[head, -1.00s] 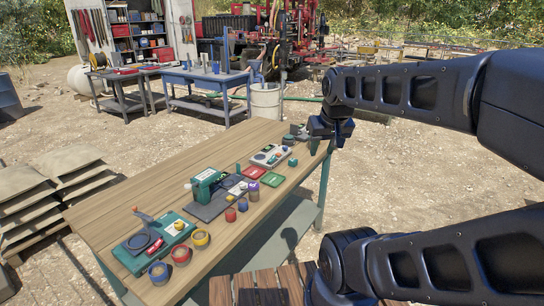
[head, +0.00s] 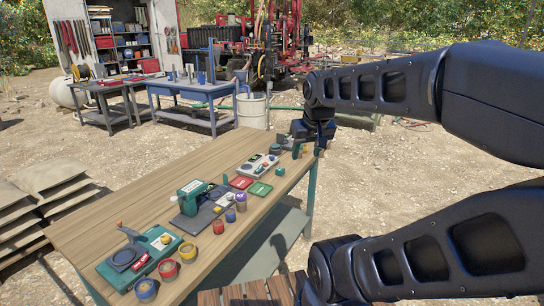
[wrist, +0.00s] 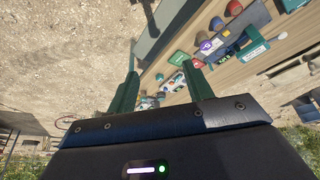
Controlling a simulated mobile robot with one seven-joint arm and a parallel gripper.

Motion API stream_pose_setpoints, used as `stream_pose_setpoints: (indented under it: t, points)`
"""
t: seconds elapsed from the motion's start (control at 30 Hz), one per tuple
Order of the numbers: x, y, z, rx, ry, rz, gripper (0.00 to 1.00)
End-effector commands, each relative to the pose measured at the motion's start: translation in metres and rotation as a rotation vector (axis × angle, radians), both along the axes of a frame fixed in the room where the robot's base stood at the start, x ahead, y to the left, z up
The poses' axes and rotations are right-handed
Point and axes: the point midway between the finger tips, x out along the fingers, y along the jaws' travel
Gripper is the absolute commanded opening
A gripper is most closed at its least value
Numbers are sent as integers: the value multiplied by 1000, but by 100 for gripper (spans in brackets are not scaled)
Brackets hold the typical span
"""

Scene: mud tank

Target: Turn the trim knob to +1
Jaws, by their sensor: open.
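A light grey panel (head: 252,170) with several small round controls lies near the far end of the wooden table (head: 150,190). No lettering is readable, so I cannot tell which control is the trim knob. A dark device with a round top (head: 278,149) stands beyond the panel. My gripper (head: 308,152) is over the far right corner of the table, right of that device, with its fingers apart and nothing seen between them. In the wrist view my gripper (wrist: 160,62) has two green fingers spread across the table edge. The panel (wrist: 176,82) shows partly beside the right finger.
A green-based device (head: 140,258) is at the near end. The table's left side is bare.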

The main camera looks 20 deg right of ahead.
Motion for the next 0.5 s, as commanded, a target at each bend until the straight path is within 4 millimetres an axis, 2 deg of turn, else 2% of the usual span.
stream_pose_setpoints:
  t: [0.2, 0.5]
  points:
    - [54, -2, 24, -10, 39, 31, 51]
    - [136, -7, 45, -25, 89, 81, 51]
